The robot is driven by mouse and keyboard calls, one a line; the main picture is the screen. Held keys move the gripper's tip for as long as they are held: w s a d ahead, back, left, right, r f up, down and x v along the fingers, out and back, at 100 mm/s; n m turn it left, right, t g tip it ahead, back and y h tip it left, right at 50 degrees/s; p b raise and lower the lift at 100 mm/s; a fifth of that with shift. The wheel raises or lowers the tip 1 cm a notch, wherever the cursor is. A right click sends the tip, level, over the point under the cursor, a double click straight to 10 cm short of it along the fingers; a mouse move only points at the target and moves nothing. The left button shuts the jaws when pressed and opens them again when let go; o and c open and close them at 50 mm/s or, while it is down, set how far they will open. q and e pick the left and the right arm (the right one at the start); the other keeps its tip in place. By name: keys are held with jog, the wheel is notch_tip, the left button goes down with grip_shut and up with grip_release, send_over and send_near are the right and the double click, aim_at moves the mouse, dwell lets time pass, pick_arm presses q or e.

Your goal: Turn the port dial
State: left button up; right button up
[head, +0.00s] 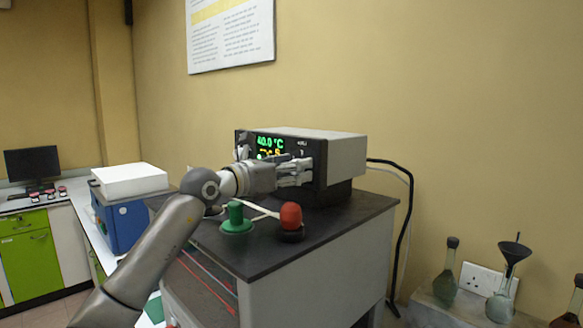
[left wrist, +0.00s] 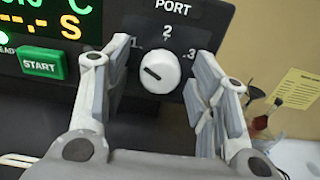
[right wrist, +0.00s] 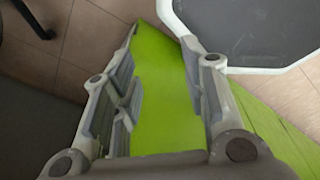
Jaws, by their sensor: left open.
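The port dial (left wrist: 160,72) is a round white knob on the dark front panel, under the word PORT, with marks 1, 2 and 3 around it. Its short dark line lies left of the knob's middle and points left and slightly up, roughly to the side of mark 1. My left gripper (left wrist: 161,58) is open, with one finger on each side of the dial and visible gaps between. In the head view my left gripper (head: 296,172) is at the front of the instrument (head: 340,146) and hides the dial. My right gripper (right wrist: 157,62) is open and empty.
A green START button (left wrist: 42,63) is left of the dial. A green stopper-like piece (head: 236,222) and a red-topped piece (head: 291,216) stand on the dark bench top (head: 335,225) below my left arm. A green surface (right wrist: 160,95) lies beyond my right gripper.

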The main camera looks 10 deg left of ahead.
pick_arm(q)
jog(key=c, duration=1)
jog(key=shift+c, duration=0.2)
pick_arm(e)
jog(key=shift+s, duration=0.45)
jog(key=shift+f, duration=0.15)
pick_arm(q)
jog(key=shift+f+m+b, duration=0.15)
jog(key=shift+m+b, duration=2.45)
jog(key=shift+m, duration=9.2)
pick_arm(e)
jog(key=shift+w+f, duration=0.1)
jog(key=shift+f, duration=2.35)
pick_arm(q)
jog(key=shift+m, duration=0.3)
jog(key=o, duration=1)
pick_arm(e)
jog(key=shift+a, duration=0.2)
